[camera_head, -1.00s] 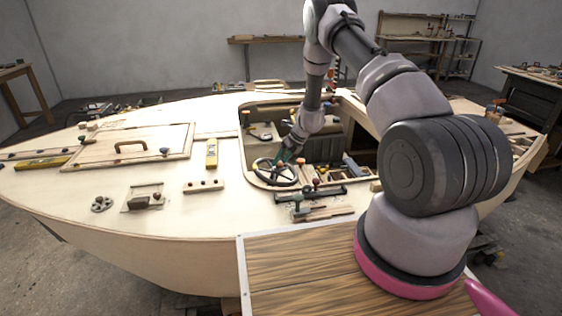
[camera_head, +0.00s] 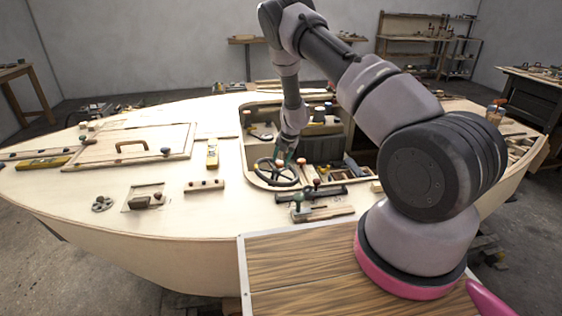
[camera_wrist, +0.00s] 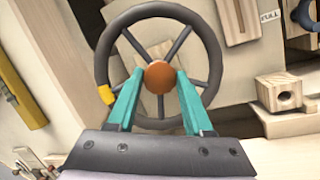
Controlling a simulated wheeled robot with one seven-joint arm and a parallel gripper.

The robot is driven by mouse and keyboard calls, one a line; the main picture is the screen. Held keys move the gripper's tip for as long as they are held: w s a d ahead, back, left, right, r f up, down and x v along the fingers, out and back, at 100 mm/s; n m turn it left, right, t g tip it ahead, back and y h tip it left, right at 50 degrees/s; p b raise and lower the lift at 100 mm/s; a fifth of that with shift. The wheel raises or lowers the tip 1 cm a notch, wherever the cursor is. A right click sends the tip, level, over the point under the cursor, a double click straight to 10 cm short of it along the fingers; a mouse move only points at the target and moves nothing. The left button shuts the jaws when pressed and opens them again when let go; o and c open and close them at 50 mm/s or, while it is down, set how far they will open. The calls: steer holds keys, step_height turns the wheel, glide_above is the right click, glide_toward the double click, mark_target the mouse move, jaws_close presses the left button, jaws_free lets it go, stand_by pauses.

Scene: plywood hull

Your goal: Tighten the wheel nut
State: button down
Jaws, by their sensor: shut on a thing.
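A dark steering wheel (camera_head: 277,172) with several thin spokes stands at the near left edge of the hull's cockpit opening. In the wrist view the wheel (camera_wrist: 101,62) carries a yellow band (camera_wrist: 106,95) on its rim. The wheel nut, a round orange-brown piece (camera_wrist: 160,77), sits at the hub. My gripper (camera_wrist: 158,86) has its two green fingers closed on the sides of the nut. In the head view my gripper (camera_head: 285,160) is small and reaches down to the wheel's centre, where the nut is hard to make out.
Several tools and blocks crowd the cockpit's near edge, including a dark clamp-like bar (camera_head: 318,193). A hatch (camera_head: 130,147) with a handle is farther left. The deck in front is mostly clear.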

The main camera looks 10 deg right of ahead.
mark_target(283, 165)
steer(key=m, duration=0.2)
steer(key=m+h, duration=0.1)
steer(key=m, duration=0.1)
steer(key=shift+w+a+r+m+g, duration=0.1)
steer(key=shift+w+a+m+g, duration=0.05)
steer(key=shift+m+g, duration=0.2)
steer(key=shift+m, duration=0.25)
steer(key=shift+r+m+g, duration=0.1)
steer(key=shift+m+g, duration=0.15)
steer(key=shift+m, duration=0.15)
steer(key=shift+c, duration=1.5)
jaws_free()
step_height(283, 165, up, 10)
steer(key=s, duration=0.1)
steer(key=shift+s+d+r, duration=0.25)
steer(key=shift+s+d, duration=0.1)
steer(key=shift+d, duration=0.05)
